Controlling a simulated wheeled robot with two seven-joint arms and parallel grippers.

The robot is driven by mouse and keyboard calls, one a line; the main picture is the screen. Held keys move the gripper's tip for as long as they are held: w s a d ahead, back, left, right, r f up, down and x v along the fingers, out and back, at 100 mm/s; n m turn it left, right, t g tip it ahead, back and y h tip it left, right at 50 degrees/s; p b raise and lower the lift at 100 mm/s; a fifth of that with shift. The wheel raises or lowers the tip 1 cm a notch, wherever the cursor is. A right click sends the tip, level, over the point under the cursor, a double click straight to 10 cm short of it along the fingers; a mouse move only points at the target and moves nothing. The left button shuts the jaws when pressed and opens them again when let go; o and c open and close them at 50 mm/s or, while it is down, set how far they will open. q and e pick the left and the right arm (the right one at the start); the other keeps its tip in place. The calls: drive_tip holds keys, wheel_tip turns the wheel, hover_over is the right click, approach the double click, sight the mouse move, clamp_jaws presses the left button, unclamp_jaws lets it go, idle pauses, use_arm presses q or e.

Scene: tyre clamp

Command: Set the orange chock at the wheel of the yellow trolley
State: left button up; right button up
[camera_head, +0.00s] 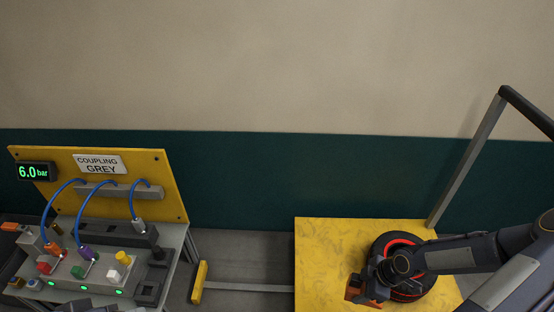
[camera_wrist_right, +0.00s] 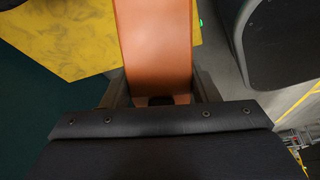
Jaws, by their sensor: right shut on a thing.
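My right gripper (camera_head: 370,283) is over the near part of the yellow trolley's deck (camera_head: 322,245), shut on the orange chock (camera_head: 356,294). In the right wrist view the orange chock (camera_wrist_right: 155,45) stands out from between the two fingers (camera_wrist_right: 155,92) and runs to the top edge. The yellow deck (camera_wrist_right: 60,35) shows beside it at the upper left. I cannot tell whether the chock touches anything else. No trolley wheel on the floor can be made out. My left gripper is not in view.
A round black thing with a red ring (camera_head: 404,243) is on the deck, partly behind my arm. The trolley's handle (camera_head: 470,155) rises at right. A yellow-ended grey bar (camera_head: 250,288) lies left of the deck. A coupling bench (camera_head: 120,262) with blue hoses stands at left.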

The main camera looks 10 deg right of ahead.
drive_tip(key=w+a+r+m+t+h, duration=0.1)
drive_tip(key=w+a+r+m, duration=0.35)
drive_tip(key=r, duration=0.35)
drive_tip(key=w+a+r+m+t+h, duration=0.1)
drive_tip(key=w+a+r+m+h, duration=0.1)
drive_tip(key=w+a+r+m, duration=0.4)
drive_tip(key=w+a+r+m+h, duration=0.1)
drive_tip(key=w+a+r+m, duration=0.15)
drive_tip(key=r, duration=0.65)
wheel_tip(320, 180, up, 19)
drive_tip(key=w+d+p, duration=0.2)
drive_tip(key=p, duration=2.3)
drive_tip(key=shift+n, duration=0.4)
drive_tip(key=s+f, duration=0.2)
drive_tip(key=f, duration=0.1)
drive_tip(key=s+f, duration=0.1)
drive_tip(key=shift+s+a+f, duration=0.25)
